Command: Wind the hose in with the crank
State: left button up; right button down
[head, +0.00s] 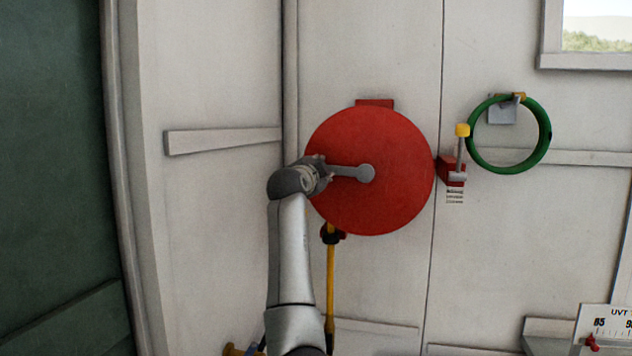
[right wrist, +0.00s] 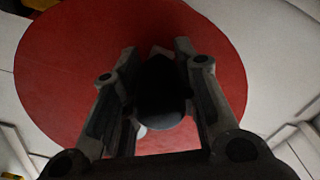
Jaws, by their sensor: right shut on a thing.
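The red hose reel (head: 390,140) is a large disc on the white wall, and it fills much of the right wrist view (right wrist: 60,60). Its grey crank arm (head: 348,172) runs left from the round hub (head: 367,174). My right gripper (head: 320,170) is at the crank's outer end, near the disc's left edge. In the right wrist view its fingers (right wrist: 157,65) are on both sides of the dark crank handle (right wrist: 160,95), shut on it. The yellow hose (head: 331,285) hangs straight down below the reel from a dark and red fitting (head: 332,234). My left gripper is not in view.
A lever with a yellow knob (head: 462,130) stands on a red bracket (head: 450,168) right of the reel. A green ring (head: 541,155) hangs from a hook plate. A UVT scale (head: 608,322) is at lower right. The wall beneath the lever is mostly clear.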

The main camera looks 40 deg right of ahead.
aim_at(330, 147)
jog(key=r+m, duration=0.1)
jog(key=r+m+p, duration=0.1)
jog(key=r, duration=0.1)
jog(key=shift+s+d+r+m, duration=0.15)
jog(key=shift+s+r+m, duration=0.15)
jog(key=shift+m, duration=0.1)
jog(key=shift+s+d+r+m+p, duration=0.15)
jog(key=shift+r+m+p, duration=0.15)
jog(key=shift+r+m, duration=0.2)
jog(key=shift+s+d+r+m+p, duration=0.2)
jog(key=shift+r+m+p, duration=0.15)
jog(key=shift+m, duration=0.2)
jog(key=shift+s+d+r+m+p, duration=0.15)
jog(key=shift+r+m+p, duration=0.1)
jog(key=shift+r+m, duration=0.25)
jog(key=c, duration=1.4)
grip_release()
jog(key=shift+f, duration=0.1)
jog(key=shift+o, duration=1.4)
jog(key=shift+w+f, duration=0.1)
jog(key=shift+w, duration=0.05)
jog(key=shift+d+f, duration=0.1)
jog(key=shift+f, duration=0.05)
